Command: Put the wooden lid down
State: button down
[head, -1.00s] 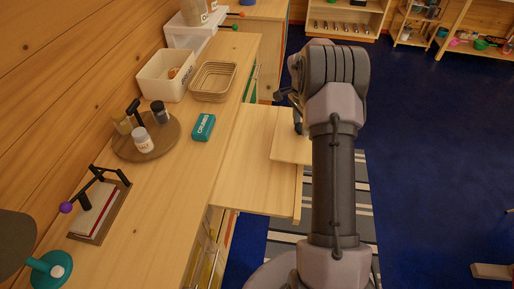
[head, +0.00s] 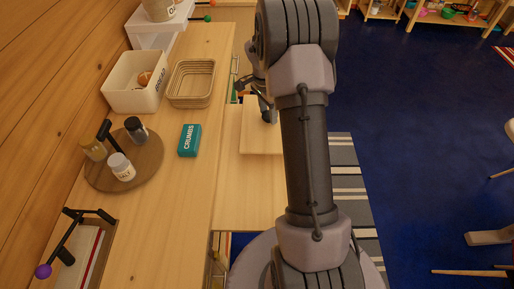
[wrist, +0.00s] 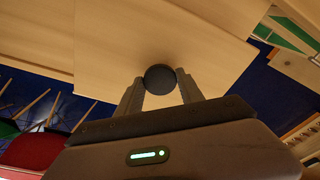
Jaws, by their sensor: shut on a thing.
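The wooden lid (head: 258,138) is a pale flat square panel with a dark round knob. In the head view it is over the pull-out wooden board (head: 245,190) beside the counter, partly hidden by my arm. My gripper (head: 267,115) is shut on the knob. In the wrist view the dark knob (wrist: 160,78) sits between the two fingertips of my gripper (wrist: 161,88), with the lid (wrist: 150,35) spread around it. I cannot tell whether the lid touches the board or hangs above it.
The counter (head: 205,100) at left holds a teal crumbs box (head: 190,140), a round tray (head: 150,178) with shakers, a white bin (head: 128,95) and a wicker basket (head: 190,98). A striped rug (head: 345,180) and open blue floor (head: 410,130) lie to the right.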

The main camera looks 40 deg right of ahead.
aim_at(264, 145)
jog(key=s+a, duration=0.2)
jog(key=s+a+b, duration=0.1)
jog(key=s+a, duration=0.1)
jog(key=s+a+f+b, duration=0.1)
jog(key=s+a, duration=0.2)
jog(key=shift+s+a+f+b, duration=0.1)
jog(key=shift+f+b, duration=0.5)
jog(key=shift+f, duration=0.3)
jog(key=shift+s+a+f+b, duration=0.1)
jog(key=shift+f+b, duration=0.5)
jog(key=shift+f, duration=0.25)
jog(key=shift+f, duration=0.2)
jog(key=c, duration=0.7)
grip_release()
jog(key=shift+c, duration=0.2)
jog(key=shift+r, duration=0.1)
